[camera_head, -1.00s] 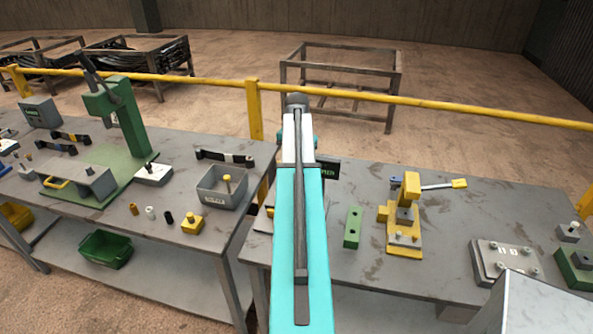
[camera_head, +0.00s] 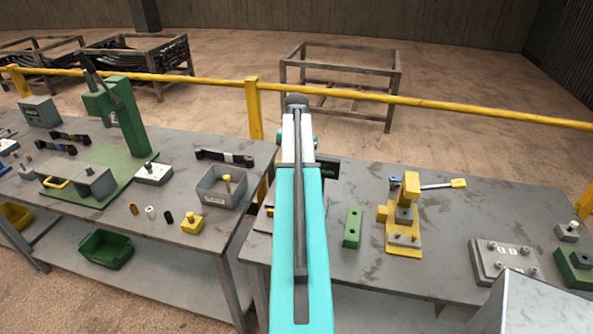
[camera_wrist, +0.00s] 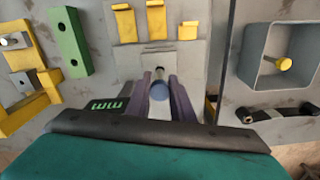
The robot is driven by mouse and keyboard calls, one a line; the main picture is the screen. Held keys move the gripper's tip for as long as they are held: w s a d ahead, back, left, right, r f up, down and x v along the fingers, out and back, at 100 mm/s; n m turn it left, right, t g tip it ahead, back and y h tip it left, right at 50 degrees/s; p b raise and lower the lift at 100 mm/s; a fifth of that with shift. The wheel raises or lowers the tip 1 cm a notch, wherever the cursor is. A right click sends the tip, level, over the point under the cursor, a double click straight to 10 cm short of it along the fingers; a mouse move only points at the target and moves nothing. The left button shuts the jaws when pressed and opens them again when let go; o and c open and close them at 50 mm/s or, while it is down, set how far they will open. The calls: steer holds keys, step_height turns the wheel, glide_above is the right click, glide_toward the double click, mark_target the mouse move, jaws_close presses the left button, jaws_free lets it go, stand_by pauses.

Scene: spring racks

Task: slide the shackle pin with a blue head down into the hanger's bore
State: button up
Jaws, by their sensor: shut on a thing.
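In the wrist view, my gripper (camera_wrist: 161,80) is shut on the shackle pin, whose round blue head (camera_wrist: 159,91) shows between the two dark fingers. The pin's shank is mostly hidden below the head. Just beyond the fingertips is a pale grey fixture (camera_wrist: 133,61) on the right-hand bench, with a small dark and light detail near its middle. I take this to be the hanger area, but I cannot make out the bore or tell whether the pin touches it. In the head view my own arm hides the gripper, the pin and most of this fixture.
A green block (camera_head: 352,227) and a yellow clamp fixture (camera_head: 404,238) stand to the right in the head view. A grey bin (camera_head: 222,188) sits on the left bench, across a narrow gap.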

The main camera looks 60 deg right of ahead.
steer(key=shift+f+b, duration=0.85)
steer(key=shift+f, duration=1.35)
stand_by(0.7)
steer(key=o, duration=1.5)
steer(key=shift+c, duration=0.2)
steer(key=shift+r, duration=0.1)
steer(key=shift+r+p, duration=2.15)
steer(key=shift+r, duration=1.3)
steer(key=shift+s+f, duration=0.1)
